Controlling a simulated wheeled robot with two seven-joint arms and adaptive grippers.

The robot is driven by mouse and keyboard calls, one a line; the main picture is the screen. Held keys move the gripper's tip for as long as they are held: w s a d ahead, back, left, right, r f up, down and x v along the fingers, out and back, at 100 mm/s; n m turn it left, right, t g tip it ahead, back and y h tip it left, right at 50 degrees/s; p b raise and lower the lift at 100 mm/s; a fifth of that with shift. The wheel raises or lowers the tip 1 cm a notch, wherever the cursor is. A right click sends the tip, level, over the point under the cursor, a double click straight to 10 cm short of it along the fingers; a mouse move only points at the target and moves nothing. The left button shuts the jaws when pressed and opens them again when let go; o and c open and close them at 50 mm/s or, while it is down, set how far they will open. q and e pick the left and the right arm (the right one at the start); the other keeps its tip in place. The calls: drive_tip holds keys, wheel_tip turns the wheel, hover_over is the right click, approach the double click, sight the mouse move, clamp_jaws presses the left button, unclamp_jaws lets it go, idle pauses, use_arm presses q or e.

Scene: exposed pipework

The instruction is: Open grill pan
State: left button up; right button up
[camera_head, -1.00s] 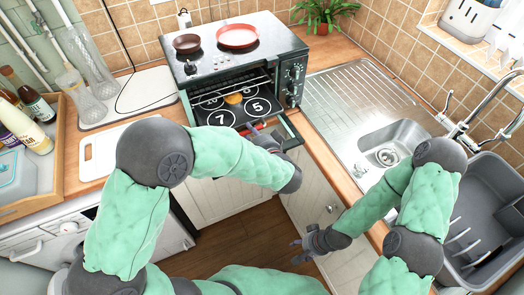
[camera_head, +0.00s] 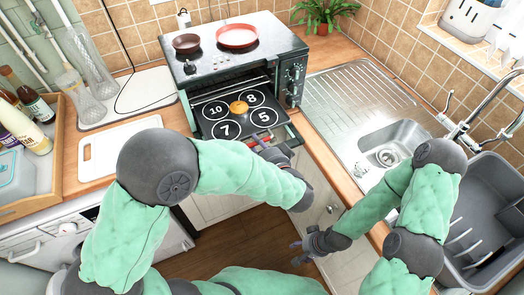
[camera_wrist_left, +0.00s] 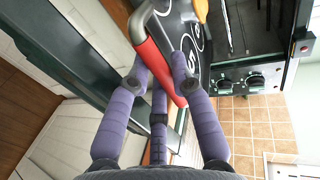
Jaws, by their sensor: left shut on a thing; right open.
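The grill pan (camera_head: 216,110) is a black tray with numbered white circles and a small orange-yellow item (camera_head: 239,107) on it. It sticks partly out of the front of the small oven (camera_head: 237,62). Its red handle (camera_wrist_left: 152,65) crosses between the purple fingers of my left gripper (camera_wrist_left: 158,80) in the left wrist view. My left gripper (camera_head: 267,144) is shut on this handle at the pan's front right; the arm partly covers that area in the head view. My right gripper (camera_head: 302,245) is open and empty, low in front of the cabinets, well away from the pan.
Two pans, one brown (camera_head: 187,43) and one red (camera_head: 237,36), rest on the oven's top. A white cutting board (camera_head: 108,150) and a bottle tray (camera_head: 56,165) are at left.

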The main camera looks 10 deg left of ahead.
use_arm(q)
drive_tip(key=shift+v, duration=1.4)
drive_tip(key=shift+f, duration=0.1)
drive_tip(key=o, duration=1.1)
drive_tip(key=shift+o, duration=0.5)
drive_tip(key=shift+s+f, duration=0.1)
drive_tip(key=shift+s, duration=0.05)
drive_tip(key=shift+f, duration=0.1)
drive_tip(key=s+d+b, duration=0.1)
drive_tip(key=s+d, duration=0.4)
drive_tip(key=s, duration=0.3)
drive_tip(key=shift+d, duration=0.3)
drive_tip(key=shift+s+f, duration=0.1)
drive_tip(key=shift+s, duration=0.1)
